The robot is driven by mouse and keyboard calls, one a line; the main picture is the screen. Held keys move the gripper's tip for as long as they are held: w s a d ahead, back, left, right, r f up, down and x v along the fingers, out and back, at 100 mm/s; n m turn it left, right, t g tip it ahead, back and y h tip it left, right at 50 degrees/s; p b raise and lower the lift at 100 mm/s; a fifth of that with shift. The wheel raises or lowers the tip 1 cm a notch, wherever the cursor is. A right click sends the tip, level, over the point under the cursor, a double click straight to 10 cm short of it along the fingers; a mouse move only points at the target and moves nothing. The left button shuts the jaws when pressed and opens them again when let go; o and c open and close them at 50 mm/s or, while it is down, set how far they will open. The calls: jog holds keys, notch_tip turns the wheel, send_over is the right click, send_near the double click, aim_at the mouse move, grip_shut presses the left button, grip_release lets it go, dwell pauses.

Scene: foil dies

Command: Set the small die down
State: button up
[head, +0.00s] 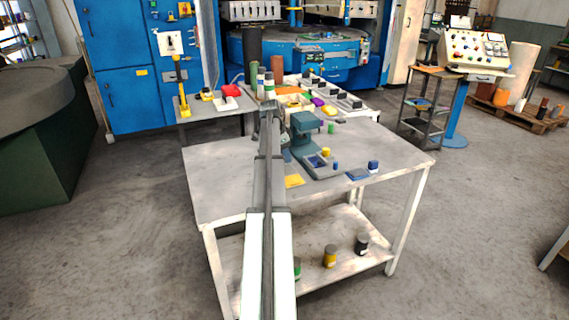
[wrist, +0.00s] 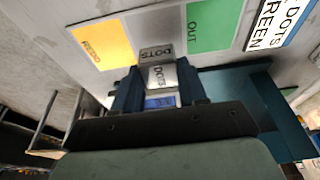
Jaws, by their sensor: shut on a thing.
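In the wrist view, my gripper (wrist: 160,88) is shut on the small die (wrist: 162,77), a silvery block lettered DOTS with a blue patch on its near part. A darker grey face, also lettered DOTS, shows just beyond it; I cannot tell whether it belongs to the same block. In the head view, my arm hides the gripper and die.
A teal press (head: 308,145) stands on the grey worktable (head: 222,178). A yellow card (head: 293,181), a blue pad (head: 357,175) and small pots are near it. A white sign (wrist: 275,28) shows in the wrist view. The table's left part is clear.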

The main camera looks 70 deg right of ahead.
jog(key=shift+f, duration=1.95)
jog(key=shift+f, duration=0.1)
jog(key=o, duration=1.1)
jog(key=v, duration=1.2)
